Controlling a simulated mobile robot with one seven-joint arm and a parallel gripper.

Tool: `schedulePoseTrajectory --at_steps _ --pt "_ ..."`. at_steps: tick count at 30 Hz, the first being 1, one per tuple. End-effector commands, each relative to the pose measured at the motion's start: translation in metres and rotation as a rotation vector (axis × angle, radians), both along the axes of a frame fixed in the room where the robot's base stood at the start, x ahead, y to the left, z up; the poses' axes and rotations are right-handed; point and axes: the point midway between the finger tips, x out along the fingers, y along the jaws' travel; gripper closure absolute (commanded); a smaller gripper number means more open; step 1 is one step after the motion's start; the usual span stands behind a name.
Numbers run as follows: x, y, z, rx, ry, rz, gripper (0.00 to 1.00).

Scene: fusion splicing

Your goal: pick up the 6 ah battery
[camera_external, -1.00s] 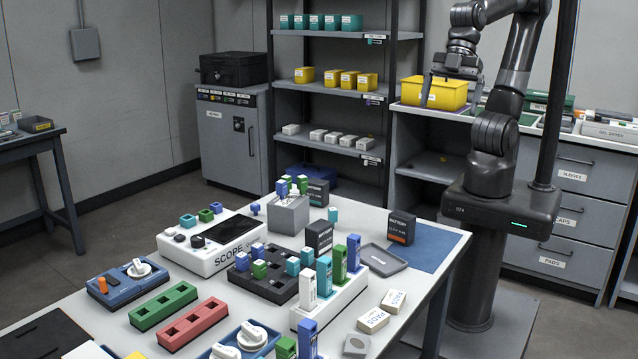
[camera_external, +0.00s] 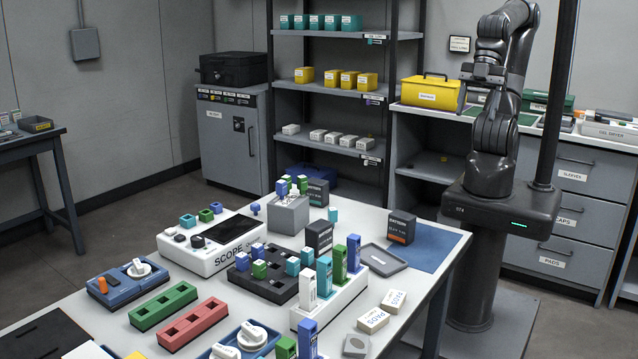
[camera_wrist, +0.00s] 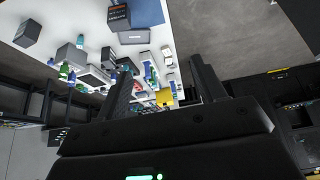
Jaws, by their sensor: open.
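Three dark battery boxes stand on the white table; their capacity print is too small to read. One battery (camera_external: 401,228), with an orange band, stands at the blue mat's edge. A second battery (camera_external: 319,236) stands left of it and a third battery (camera_external: 317,192) farther back. In the wrist view the orange-banded battery (camera_wrist: 119,16) shows at the top, and another dark box (camera_wrist: 28,33) at the upper left. My gripper (camera_external: 482,76) is raised high behind the table, well apart from all batteries. In the wrist view its fingers (camera_wrist: 165,86) are spread with nothing held between them.
A blue mat (camera_external: 432,248) covers the table's right corner, mostly bare. A white rack (camera_external: 335,301) with tall green and blue pieces stands nearer the camera. A yellow case (camera_external: 432,93) sits on the back counter beside my arm.

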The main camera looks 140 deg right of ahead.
Motion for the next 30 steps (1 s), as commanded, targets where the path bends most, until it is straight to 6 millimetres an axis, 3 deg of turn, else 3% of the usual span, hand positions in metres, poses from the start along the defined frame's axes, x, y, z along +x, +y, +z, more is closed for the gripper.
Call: schedulePoseTrajectory --at_steps 7,11,21,30 --pt "0.001 -0.001 0.0 -0.001 -0.001 -0.002 0.38" --pt "0.015 -0.009 -0.004 -0.021 -0.014 -0.023 0.38" --pt "0.11 -0.087 -0.043 -0.176 -0.145 -0.111 0.38" --pt "0.171 -0.159 -0.097 -0.251 -0.267 -0.106 0.38"
